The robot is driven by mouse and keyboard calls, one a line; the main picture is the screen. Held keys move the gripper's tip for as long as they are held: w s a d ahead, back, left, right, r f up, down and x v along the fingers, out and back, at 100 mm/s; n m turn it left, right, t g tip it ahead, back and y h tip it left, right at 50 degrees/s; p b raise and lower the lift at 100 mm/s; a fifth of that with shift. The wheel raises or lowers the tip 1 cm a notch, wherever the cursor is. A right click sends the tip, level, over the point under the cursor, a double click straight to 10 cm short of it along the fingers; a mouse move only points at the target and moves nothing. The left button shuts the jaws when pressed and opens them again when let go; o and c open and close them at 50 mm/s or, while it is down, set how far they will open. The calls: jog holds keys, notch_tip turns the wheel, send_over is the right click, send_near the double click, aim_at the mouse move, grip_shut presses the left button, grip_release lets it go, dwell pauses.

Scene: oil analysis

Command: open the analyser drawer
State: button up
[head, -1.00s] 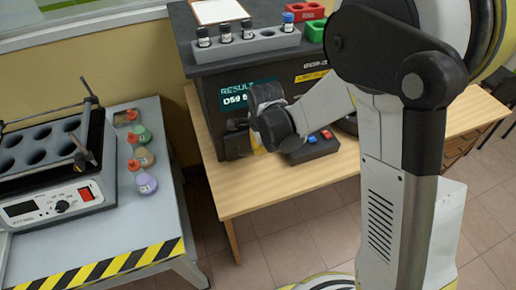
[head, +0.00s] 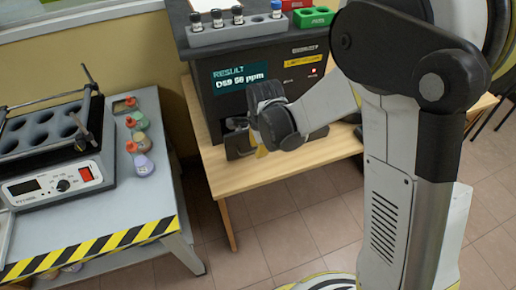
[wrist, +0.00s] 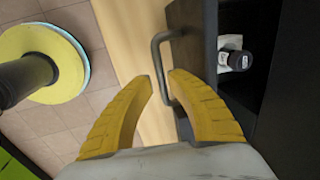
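The analyser (head: 285,75) is a dark box on a wooden table. Its display reads a result in ppm. My gripper (head: 262,148) is in front of its lower left part, and my arm hides part of the front. In the wrist view, the dark drawer front (wrist: 192,45) stands out from the body with the inside showing behind it. A black-capped vial (wrist: 236,60) in a white holder is there.
A vial rack (head: 235,34) and a green block (head: 314,17) sit on top of the analyser. A bench at left holds a heater block (head: 50,150) and several small flasks (head: 143,165). Tiled floor is open between the bench and table.

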notch_tip(320, 180, up, 12)
jog(key=s, duration=0.2)
jog(key=shift+s+d+f, duration=0.2)
jog(key=shift+d+f, duration=0.05)
jog(key=shift+d, duration=0.1)
jog(key=f, duration=0.4)
jog(key=w+a+f, duration=0.1)
jog(key=f, duration=0.3)
jog(key=w+f, duration=0.1)
jog(key=f, duration=0.3)
jog(key=shift+w+a, duration=0.25)
jog(key=shift+a, duration=0.1)
jog(key=shift+r, duration=0.1)
grip_shut()
